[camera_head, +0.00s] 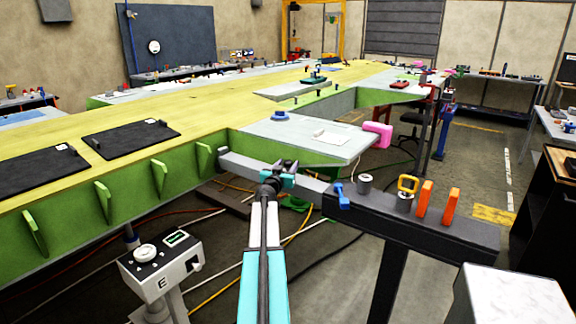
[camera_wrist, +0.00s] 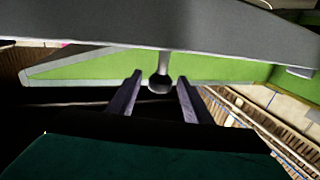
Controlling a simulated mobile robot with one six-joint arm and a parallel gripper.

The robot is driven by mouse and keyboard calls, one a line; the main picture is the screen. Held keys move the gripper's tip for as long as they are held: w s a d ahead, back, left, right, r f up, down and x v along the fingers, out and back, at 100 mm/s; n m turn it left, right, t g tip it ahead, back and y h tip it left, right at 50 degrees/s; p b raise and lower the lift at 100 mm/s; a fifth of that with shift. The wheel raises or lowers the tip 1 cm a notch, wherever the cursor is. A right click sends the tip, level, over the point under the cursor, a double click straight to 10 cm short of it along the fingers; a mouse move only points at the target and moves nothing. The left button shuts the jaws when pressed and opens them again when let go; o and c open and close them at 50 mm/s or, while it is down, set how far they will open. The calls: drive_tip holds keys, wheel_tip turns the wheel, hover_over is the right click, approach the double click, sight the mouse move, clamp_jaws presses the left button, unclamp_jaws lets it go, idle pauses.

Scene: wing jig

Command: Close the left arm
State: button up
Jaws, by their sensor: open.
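A grey bar (camera_head: 240,163) runs from the edge of the green and yellow wing jig towards a dark beam; I take it for the left arm, but cannot tell for sure. My gripper (camera_head: 284,167) is at this bar in the head view, partly covering it. In the wrist view a grey bar (camera_wrist: 90,28) crosses the top, and a small round-ended grey knob (camera_wrist: 160,82) hangs below it. The open fingers (camera_wrist: 160,80) stand either side of the knob, with gaps visible. I cannot tell how deep the knob sits between them.
The dark beam (camera_head: 455,232) carries a blue clamp (camera_head: 341,196), a yellow handle (camera_head: 408,184) and orange handles (camera_head: 424,199). A white box marked E (camera_head: 160,270) stands at lower left. A grey panel (camera_head: 300,132) with a pink block (camera_head: 378,134) lies behind. Cables cross the floor.

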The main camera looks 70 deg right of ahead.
drive_tip(key=shift+d, duration=0.45)
clamp_jaws()
drive_tip(key=shift+w, duration=0.1)
drive_tip(key=shift+w+d+r+p, duration=0.1)
drive_tip(key=shift+w+d+p, duration=0.05)
drive_tip(key=shift+w+p, duration=0.4)
drive_tip(key=shift+w+d+r+p, duration=0.1)
drive_tip(key=shift+w+d+p, duration=0.05)
drive_tip(key=shift+w+p, duration=0.3)
drive_tip(key=shift+w+d+f+p, duration=0.1)
drive_tip(key=shift+w+f+p, duration=0.05)
drive_tip(key=shift+w+p, duration=0.45)
